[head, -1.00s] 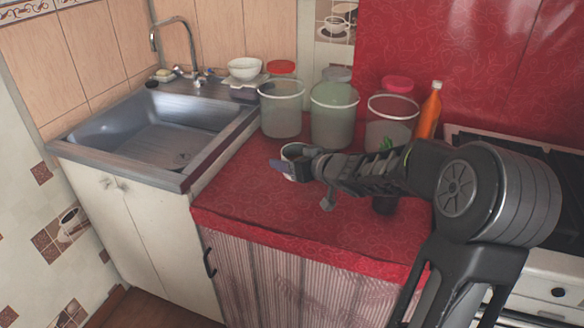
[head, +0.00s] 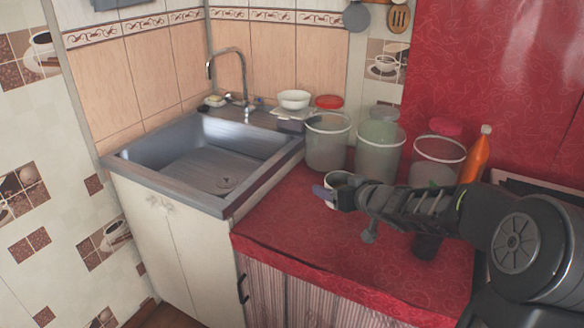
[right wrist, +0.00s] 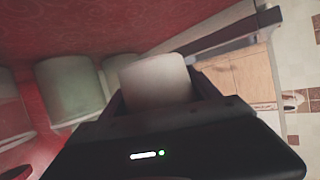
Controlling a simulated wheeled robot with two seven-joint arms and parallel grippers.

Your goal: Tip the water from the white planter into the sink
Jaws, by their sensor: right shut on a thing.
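The white planter (head: 336,178) is above the red counter, mostly hidden behind my right gripper (head: 330,194). My right gripper is shut on it. In the right wrist view the planter (right wrist: 156,82) shows as a pale, plain cup between the fingers (right wrist: 160,100). Its inside is not clear, so I cannot tell if water shows. The grey metal sink (head: 205,160) is to the left of the planter, its basin empty-looking, with a curved tap (head: 243,75) behind it. The planter is outside the sink, right of its rim. My left gripper is not in view.
Several clear tubs stand behind the planter, one (head: 327,143) close to the sink's right edge. An orange bottle (head: 474,157) stands farther right. A white bowl (head: 294,99) is on the sink's back right ledge. The red counter (head: 300,235) in front is clear.

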